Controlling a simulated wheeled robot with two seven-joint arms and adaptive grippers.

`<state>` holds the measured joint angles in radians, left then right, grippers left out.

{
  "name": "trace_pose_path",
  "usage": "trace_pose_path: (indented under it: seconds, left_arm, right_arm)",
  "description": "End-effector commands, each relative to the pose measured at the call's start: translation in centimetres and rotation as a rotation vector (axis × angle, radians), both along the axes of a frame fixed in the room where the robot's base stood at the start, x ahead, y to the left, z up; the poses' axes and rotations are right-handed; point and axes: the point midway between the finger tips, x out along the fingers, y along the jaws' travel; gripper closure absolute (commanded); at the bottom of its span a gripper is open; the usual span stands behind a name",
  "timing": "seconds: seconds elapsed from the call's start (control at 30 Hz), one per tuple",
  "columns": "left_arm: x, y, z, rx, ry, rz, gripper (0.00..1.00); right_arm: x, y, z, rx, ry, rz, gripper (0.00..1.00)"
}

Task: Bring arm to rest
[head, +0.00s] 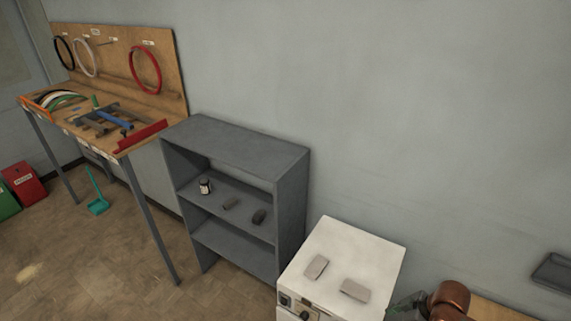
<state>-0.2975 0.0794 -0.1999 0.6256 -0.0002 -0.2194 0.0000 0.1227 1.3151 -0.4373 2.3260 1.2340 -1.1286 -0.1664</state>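No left arm or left gripper shows in the head view. At the bottom right edge, a copper-brown rounded part looks like a piece of my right arm. A small dark, greenish shape beside it, which looks like my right gripper (406,303), is next to the white cabinet's right side. It is too small and cut off to tell whether its fingers are open or shut, and I see nothing clearly held in it.
A white cabinet (352,250) carries two grey blocks. A grey shelf (250,150) holds a small jar and two dark pieces. A wooden workbench (75,125) with tools and a pegboard stands left. Red (24,186) and green bins and a teal dustpan (98,206) are on the floor.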

Motion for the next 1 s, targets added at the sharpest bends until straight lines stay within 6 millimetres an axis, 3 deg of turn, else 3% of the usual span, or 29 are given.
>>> trace_pose_path:
  seconds: [0.4,0.73,0.87,1.0]
  left_arm:
    - [0.6,0.0,0.0,0.000,-0.006,-0.002,0.60]
    - [-1.4,0.1,-0.2,0.001,0.019,0.002,0.60]
    - [-0.9,0.1,-0.1,0.002,0.014,0.001,0.60]
    - [-0.6,0.1,-0.1,0.001,0.010,0.000,0.60]
  right_arm:
    - [-1.2,2.3,-2.7,0.029,-0.033,-0.041,0.41]
    - [-2.9,4.5,-5.8,0.062,-0.083,-0.207,0.41]
    - [-4.6,3.8,-7.2,0.059,-0.095,-0.370,0.41]
    - [-7.2,1.9,-8.5,0.031,-0.083,-0.568,0.41]
